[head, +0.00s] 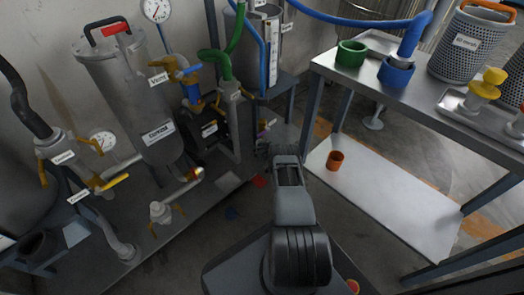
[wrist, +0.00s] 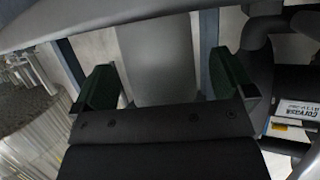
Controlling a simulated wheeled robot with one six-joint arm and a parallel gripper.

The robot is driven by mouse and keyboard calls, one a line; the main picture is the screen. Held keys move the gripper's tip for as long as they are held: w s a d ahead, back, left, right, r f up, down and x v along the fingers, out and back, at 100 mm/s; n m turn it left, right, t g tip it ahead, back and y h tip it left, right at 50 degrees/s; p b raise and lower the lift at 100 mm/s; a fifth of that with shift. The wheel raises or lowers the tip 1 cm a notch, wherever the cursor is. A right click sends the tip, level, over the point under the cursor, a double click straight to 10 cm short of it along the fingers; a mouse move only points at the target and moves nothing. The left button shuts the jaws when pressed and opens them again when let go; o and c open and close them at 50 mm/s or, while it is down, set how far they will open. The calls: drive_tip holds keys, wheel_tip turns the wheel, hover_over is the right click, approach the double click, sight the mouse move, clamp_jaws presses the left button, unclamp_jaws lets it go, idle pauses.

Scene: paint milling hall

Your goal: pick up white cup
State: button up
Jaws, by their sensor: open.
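I cannot make out a white cup in either view. The only cup-like thing on the low shelf is an orange cup (head: 335,160), standing to the right of my gripper in the head view. My gripper (head: 283,150) is at the end of my extended arm near the middle of the head view, partly hidden by my own wrist. In the wrist view its two dark green fingers stand wide apart, and my gripper (wrist: 165,85) is open with nothing seen between them. A plain grey surface lies behind the fingers.
A metal table (head: 430,105) at right bears a green collar (head: 351,54), a blue collar (head: 396,72), a perforated basket (head: 462,47) and a tray (head: 462,110). Its white lower shelf (head: 390,200) is mostly bare. A tank (head: 140,100) with pipes and valves crowds the left.

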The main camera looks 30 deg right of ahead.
drive_tip(key=shift+c, duration=0.4)
drive_tip(key=c, duration=1)
drive_tip(key=shift+o, duration=0.2)
drive_tip(key=shift+r, duration=0.25)
